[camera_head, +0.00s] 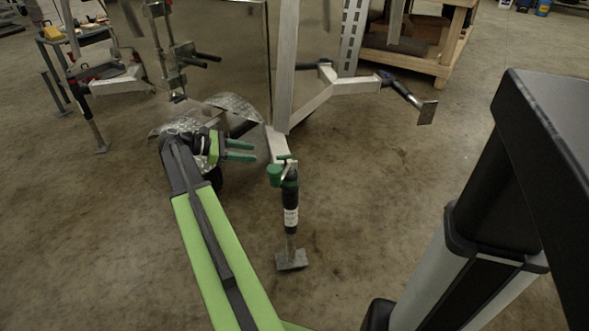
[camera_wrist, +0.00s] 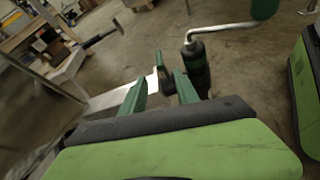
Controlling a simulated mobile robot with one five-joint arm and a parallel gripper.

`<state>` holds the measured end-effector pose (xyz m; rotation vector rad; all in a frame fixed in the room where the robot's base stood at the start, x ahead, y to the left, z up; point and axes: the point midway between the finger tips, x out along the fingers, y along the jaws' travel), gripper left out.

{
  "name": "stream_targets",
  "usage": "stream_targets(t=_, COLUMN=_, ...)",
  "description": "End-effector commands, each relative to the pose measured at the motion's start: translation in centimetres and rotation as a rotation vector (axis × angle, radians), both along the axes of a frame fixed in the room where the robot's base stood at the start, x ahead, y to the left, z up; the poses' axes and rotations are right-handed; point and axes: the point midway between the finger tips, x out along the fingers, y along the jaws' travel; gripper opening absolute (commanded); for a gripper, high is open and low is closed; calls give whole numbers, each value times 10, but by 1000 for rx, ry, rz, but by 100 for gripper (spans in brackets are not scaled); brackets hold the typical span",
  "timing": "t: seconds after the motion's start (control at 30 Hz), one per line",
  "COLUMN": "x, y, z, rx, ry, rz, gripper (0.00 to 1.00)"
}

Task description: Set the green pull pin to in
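My gripper (camera_head: 254,151) is open in the head view, with its two green fingers pointing right towards the top of a black jack (camera_head: 290,205). In the wrist view, the fingers (camera_wrist: 159,77) are spread apart with nothing clearly held between them. A small green piece, which looks like the pull pin (camera_wrist: 158,59), stands just beyond the fingertips, beside the black jack body (camera_wrist: 196,66). In the head view, a small green piece (camera_head: 285,157) shows at the jack's top, apart from the fingertips. I cannot tell how far the pin sits in or out.
The jack's crank (camera_wrist: 222,27) has a green grip (camera_wrist: 265,9). Its foot plate (camera_head: 291,260) is low by the floor. The trailer's metal frame (camera_head: 308,104) stands behind. Another jack (camera_head: 405,93) is at the right. Floor right of the near jack is clear.

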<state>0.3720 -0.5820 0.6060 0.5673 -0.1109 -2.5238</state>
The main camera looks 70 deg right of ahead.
Motion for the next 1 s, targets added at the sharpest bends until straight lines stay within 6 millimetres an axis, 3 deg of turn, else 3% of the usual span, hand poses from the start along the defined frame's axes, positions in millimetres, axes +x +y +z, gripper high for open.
stream_targets(t=0.17, x=-9, y=-5, z=-5, rx=0, ry=-1, rz=-1, gripper=37)
stream_targets(t=0.7, x=-106, y=-73, z=-55, rx=-1, ry=-4, rz=-3, gripper=37)
stream_targets(t=1.0, x=-131, y=-91, z=-64, rx=0, ry=-4, rz=1, gripper=37)
